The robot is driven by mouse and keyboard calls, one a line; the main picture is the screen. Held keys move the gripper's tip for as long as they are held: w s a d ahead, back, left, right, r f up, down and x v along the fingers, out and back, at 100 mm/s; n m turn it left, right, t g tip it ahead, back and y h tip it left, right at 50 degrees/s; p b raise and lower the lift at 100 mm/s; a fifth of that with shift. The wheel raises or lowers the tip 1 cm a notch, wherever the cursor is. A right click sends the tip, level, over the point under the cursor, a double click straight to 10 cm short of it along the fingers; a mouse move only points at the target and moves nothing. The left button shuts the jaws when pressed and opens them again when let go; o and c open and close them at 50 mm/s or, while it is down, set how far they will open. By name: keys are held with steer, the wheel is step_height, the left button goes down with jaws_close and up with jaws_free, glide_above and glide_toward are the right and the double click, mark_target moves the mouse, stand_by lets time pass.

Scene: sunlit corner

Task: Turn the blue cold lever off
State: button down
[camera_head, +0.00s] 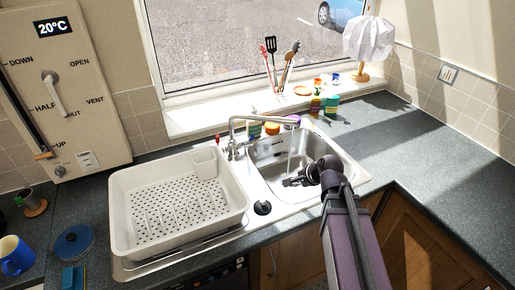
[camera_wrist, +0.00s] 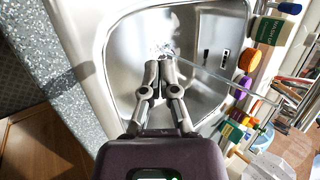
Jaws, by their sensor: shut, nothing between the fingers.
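The chrome tap (camera_head: 235,150) stands at the back of the sink, with its spout reaching right over the basin. A thin stream of water (camera_head: 290,162) runs from the spout; it also shows in the wrist view (camera_wrist: 210,76). A small red lever tip (camera_head: 217,139) shows at the tap's left. I cannot make out the blue cold lever in either view. My gripper (camera_head: 290,182) is low in the sink basin (camera_head: 262,178), right of the tap body and near the stream. In the wrist view my gripper (camera_wrist: 160,62) is shut and empty over the basin, its fingertips near the water.
A white dish rack (camera_head: 178,207) fills the drainer left of the basin. Small bottles and a sponge stand behind the sink. A utensil pot (camera_head: 281,88) and white lamp (camera_head: 371,40) stand on the sill. The right counter (camera_head: 425,150) is clear.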

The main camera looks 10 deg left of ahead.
steer(key=w+a+r+m+t+y+b, duration=0.2)
steer(key=w+a+m+t+b, duration=0.4)
steer(key=m, duration=1)
steer(key=w+y, duration=0.1)
steer(key=w, duration=0.1)
steer(key=shift+w+r, duration=0.25)
steer(key=shift+w, duration=0.1)
steer(key=shift+w+a+y, duration=0.1)
steer(key=shift+y, duration=0.2)
steer(key=b, duration=0.2)
glide_toward(249, 139)
step_height(249, 139, down, 2)
steer(key=w+a, duration=0.1)
steer(key=w, duration=0.2)
steer(key=shift+w+a+r+p, duration=0.25)
steer(key=shift+w+a+p, duration=0.2)
steer(key=shift+a, duration=0.25)
